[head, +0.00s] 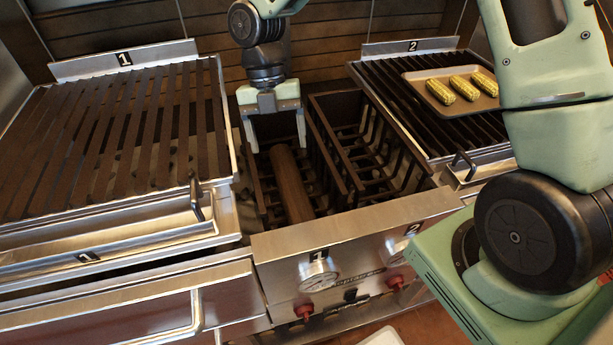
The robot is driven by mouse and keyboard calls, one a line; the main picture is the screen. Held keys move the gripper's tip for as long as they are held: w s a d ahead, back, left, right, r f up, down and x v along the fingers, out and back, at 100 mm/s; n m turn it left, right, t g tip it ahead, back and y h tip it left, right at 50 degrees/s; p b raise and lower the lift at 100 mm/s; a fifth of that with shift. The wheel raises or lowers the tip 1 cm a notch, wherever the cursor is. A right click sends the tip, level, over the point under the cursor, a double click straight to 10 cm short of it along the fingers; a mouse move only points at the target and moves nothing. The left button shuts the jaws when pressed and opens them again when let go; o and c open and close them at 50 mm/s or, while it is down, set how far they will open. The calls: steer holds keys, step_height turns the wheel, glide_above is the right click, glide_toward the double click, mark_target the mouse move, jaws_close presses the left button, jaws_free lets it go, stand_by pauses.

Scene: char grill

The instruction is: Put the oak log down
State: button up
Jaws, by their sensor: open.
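The oak log (290,186) is a brown cylinder lying lengthwise in the left of two dark slatted baskets between the grills. It rests low inside the basket, its far end near my gripper. My gripper (277,148) hangs above the far part of that basket, pointing down. Its two pale fingers are spread apart, one on each side of the log's far end, and they do not appear to touch it. How deep the fingertips sit relative to the log is hard to tell.
The right basket (389,190) holds no log that I can see. Grill 1 (110,140) at left has a bare grate. Grill 2 (385,88) at right carries a tray (481,104) with corn cobs (464,88). A steel front panel (345,228) with gauges and red knobs stands before the baskets.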

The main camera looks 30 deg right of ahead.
steer(key=s+a+r+m+t, duration=0.2)
steer(key=s+r+m, duration=0.2)
steer(key=s+m, duration=0.7)
steer(key=s+a+r+m+t, duration=0.2)
steer(key=s+r+m, duration=0.1)
steer(key=s+m, duration=0.8)
steer(key=shift+s+r+m, duration=0.3)
steer(key=shift+r+m, duration=0.1)
steer(key=shift+f+b, duration=0.6)
